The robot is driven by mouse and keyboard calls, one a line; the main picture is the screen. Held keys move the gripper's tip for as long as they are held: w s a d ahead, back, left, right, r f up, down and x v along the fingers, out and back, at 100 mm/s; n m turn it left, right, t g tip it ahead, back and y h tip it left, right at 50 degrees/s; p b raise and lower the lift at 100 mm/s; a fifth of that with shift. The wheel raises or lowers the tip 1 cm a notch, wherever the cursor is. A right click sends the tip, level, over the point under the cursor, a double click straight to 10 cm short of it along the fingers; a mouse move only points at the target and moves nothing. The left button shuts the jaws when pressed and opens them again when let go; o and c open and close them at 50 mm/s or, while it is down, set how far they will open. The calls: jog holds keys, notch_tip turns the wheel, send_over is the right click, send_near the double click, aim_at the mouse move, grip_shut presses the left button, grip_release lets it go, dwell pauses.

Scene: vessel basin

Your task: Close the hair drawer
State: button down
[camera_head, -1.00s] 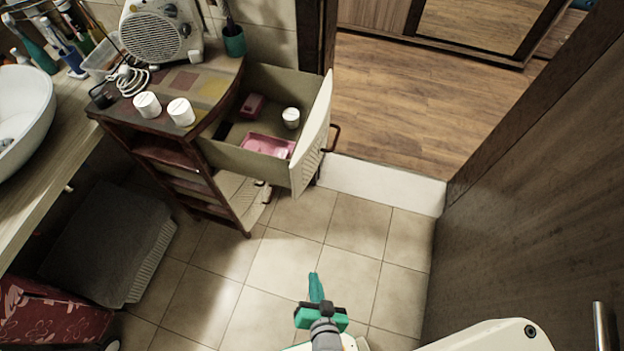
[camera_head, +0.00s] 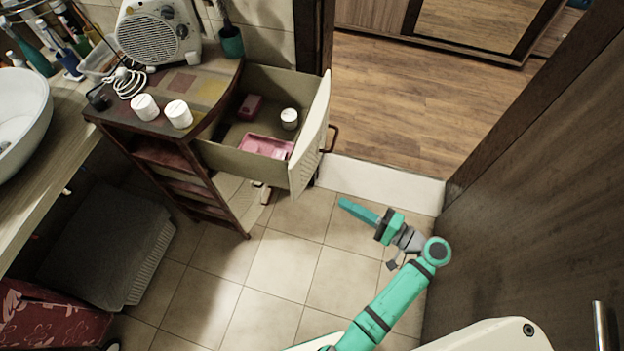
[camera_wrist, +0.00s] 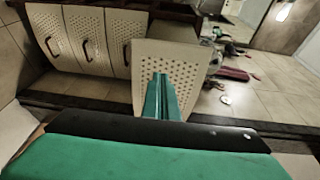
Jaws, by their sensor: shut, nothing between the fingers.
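The open drawer (camera_head: 250,155) sticks out to the right from the top of a dark wooden cabinet (camera_head: 178,165). Its white perforated front (camera_head: 312,135) has a dark red handle (camera_head: 331,138) on the outside. In it are a pink tray (camera_head: 266,146), a small dark red box (camera_head: 250,107) and a white jar (camera_head: 289,118). My green gripper (camera_head: 343,203) is shut and empty, apart from the drawer, below and right of its front. In the wrist view my fingers (camera_wrist: 160,95) point toward a perforated white front panel (camera_wrist: 190,72).
A fan heater (camera_head: 158,32) and white jars (camera_head: 162,109) stand on the cabinet top. A sink (camera_head: 22,105) is at the left. A dark door (camera_head: 540,190) stands right of my arm. The tiled floor (camera_head: 285,260) below the drawer is clear.

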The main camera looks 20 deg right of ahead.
aim_at(302, 175)
jog(key=shift+n+y, duration=0.4)
jog(key=shift+y, duration=0.1)
jog(key=x, duration=0.4)
jog(key=r+x, duration=0.1)
jog(key=x, duration=0.3)
jog(key=r+x, duration=0.1)
jog(key=x, duration=0.3)
jog(key=shift+w+r, duration=0.1)
jog(key=shift+w, duration=0.15)
jog(key=shift+w+d, duration=0.1)
